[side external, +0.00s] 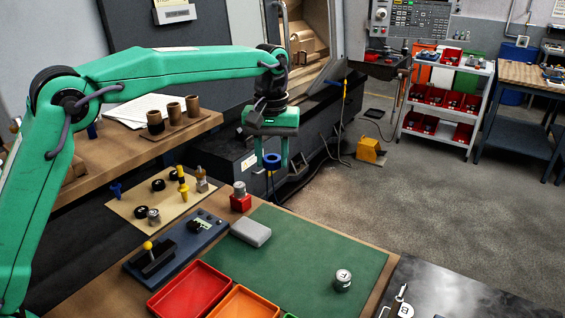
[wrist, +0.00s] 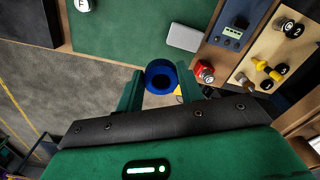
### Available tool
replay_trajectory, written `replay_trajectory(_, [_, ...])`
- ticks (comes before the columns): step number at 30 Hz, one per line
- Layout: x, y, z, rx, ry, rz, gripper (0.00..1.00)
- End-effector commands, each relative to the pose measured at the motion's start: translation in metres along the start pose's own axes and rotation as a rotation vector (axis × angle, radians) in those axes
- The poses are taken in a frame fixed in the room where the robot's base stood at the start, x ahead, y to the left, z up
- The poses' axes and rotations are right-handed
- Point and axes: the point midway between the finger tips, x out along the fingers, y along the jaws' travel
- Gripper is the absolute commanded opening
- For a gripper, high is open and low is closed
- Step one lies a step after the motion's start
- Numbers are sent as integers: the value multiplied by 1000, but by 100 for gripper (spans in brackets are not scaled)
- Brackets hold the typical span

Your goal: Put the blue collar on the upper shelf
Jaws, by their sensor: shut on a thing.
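The blue collar (side external: 272,161) is a short ring held in the air between the fingertips of my gripper (side external: 272,152). In the wrist view the collar (wrist: 161,66) sits between the two green fingers, its open hole facing the camera. My gripper is shut on it and points down, above and behind the red block at the bench's back corner. A raised wooden shelf (side external: 112,161) runs along the left behind the bench, apart from the collar. It bears brown cups on a strip and white sheets.
A green mat (side external: 310,255) holds a grey block (side external: 251,232) and a metal weight (side external: 343,280). A red block (side external: 241,202) carries a metal cylinder. Left are a tan board (side external: 135,207) with small parts and a blue lever panel (side external: 190,245). Red (side external: 188,290) and orange trays stand in front.

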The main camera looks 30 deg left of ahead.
Motion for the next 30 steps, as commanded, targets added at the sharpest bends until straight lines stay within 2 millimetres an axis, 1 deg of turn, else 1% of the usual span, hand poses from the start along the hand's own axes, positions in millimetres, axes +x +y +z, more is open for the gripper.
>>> replay_trajectory(1, [-11,-18,-6,-51,3,3,10])
replay_trajectory(4, [-29,-52,-13,-152,4,3,10])
replay_trajectory(8, [-51,-96,-17,-285,4,3,10])
replay_trajectory(13, [-79,-156,-15,-467,3,2,10])
replay_trajectory(18, [-102,-211,-4,-644,3,2,10])
replay_trajectory(21, [-113,-236,4,-730,3,2,10])
replay_trajectory(24, [-120,-254,11,-794,2,2,10])
replay_trajectory(27, [-124,-265,16,-836,2,1,10])
replay_trajectory(30, [-126,-270,19,-855,0,0,10])
